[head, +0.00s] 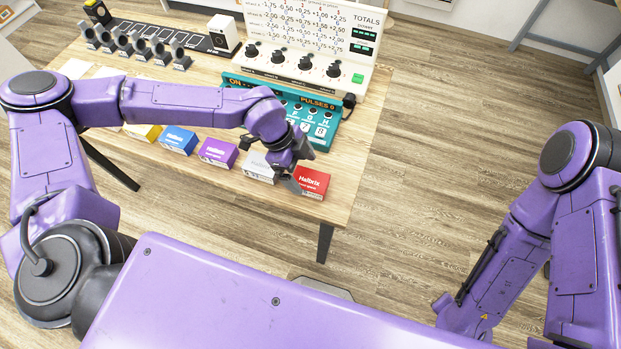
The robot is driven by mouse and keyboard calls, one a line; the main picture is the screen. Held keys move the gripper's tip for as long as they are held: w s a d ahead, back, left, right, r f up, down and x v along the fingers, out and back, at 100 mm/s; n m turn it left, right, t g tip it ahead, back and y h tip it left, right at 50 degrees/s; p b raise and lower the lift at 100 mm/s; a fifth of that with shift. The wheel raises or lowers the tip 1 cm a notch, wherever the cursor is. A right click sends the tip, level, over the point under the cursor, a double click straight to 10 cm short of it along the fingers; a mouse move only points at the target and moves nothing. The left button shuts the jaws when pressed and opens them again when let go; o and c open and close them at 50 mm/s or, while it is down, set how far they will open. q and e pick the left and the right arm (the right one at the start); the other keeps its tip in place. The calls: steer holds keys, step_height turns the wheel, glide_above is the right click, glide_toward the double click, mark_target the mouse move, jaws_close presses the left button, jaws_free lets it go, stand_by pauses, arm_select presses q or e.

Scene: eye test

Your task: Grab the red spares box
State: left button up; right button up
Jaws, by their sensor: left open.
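The red spares box (313,181), marked "Halbrix", lies at the front edge of the wooden table, at the right end of a row of similar boxes. My left gripper (300,174) is open just to the left of the red box, over the gap between it and the white-grey box (257,167). One dark finger overlaps the red box's left side in the picture. I cannot tell whether it touches the box. The gripper holds nothing that I can see. My right arm hangs at the right, and its gripper is out of the picture.
Purple (218,152), blue (179,140) and yellow (145,131) boxes continue the row to the left. A teal panel with buttons (327,113) and a white panel with knobs (300,66) stand behind. The table (357,168) is bare right of the red box.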

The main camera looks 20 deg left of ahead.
mark_target(309, 179)
arm_select(q)
steer(key=x, duration=0.2)
steer(key=p+x, duration=0.1)
steer(key=x, duration=0.1)
steer(key=shift+s+d+f, duration=0.15)
steer(key=shift+d, duration=0.3)
steer(key=c, duration=1)
steer(key=shift+c, duration=0.5)
